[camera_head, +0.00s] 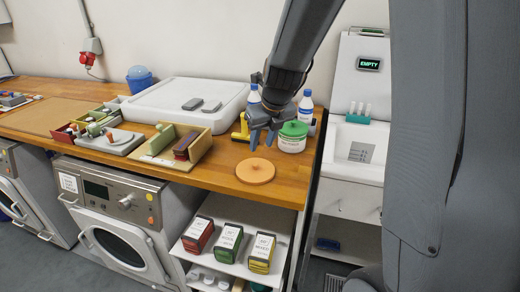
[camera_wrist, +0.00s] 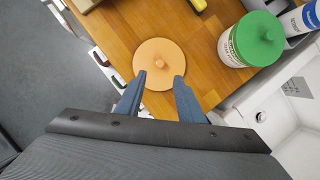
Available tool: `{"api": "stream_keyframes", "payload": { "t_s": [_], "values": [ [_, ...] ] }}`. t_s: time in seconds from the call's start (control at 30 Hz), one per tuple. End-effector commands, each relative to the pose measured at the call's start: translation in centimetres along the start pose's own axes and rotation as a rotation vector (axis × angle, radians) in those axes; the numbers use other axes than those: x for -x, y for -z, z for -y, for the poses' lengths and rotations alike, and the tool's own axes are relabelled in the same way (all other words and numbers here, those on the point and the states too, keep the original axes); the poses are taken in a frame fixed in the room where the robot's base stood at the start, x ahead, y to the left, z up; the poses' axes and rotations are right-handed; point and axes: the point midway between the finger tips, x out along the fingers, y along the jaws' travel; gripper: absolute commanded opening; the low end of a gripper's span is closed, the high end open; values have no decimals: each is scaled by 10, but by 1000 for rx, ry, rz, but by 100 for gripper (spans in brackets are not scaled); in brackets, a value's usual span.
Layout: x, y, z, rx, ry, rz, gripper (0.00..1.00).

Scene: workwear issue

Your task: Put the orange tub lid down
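The orange tub lid (camera_head: 255,171) is a flat round disc with a small knob. It lies flat on the wooden counter (camera_head: 219,166) near the front right edge. In the wrist view the lid (camera_wrist: 160,58) shows just beyond the fingertips. My gripper (camera_head: 262,146) is above the lid, pointing down. In the wrist view its two blue-grey fingers (camera_wrist: 160,80) are spread apart with nothing held between them. From these views I cannot tell exactly how far the fingertips are above the lid.
A white tub with a green lid (camera_head: 292,137) stands just behind the orange lid, with bottles (camera_head: 305,107) beside it. A yellow object (camera_head: 240,129) and an open box (camera_head: 175,146) are to the left. The counter's front edge is close to the lid.

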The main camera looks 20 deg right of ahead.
Motion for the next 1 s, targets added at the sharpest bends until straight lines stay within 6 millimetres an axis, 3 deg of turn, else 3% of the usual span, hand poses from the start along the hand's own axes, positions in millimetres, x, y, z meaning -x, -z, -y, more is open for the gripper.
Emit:
{"api": "stream_keyframes", "payload": {
  "t_s": [0.17,0.33,1.0],
  "values": [
    [8,2,-1,27,0,-3,35],
    [12,19,-7,280,-4,-25,35],
    [35,142,-40,2155,-185,-120,35]
  ]
}}
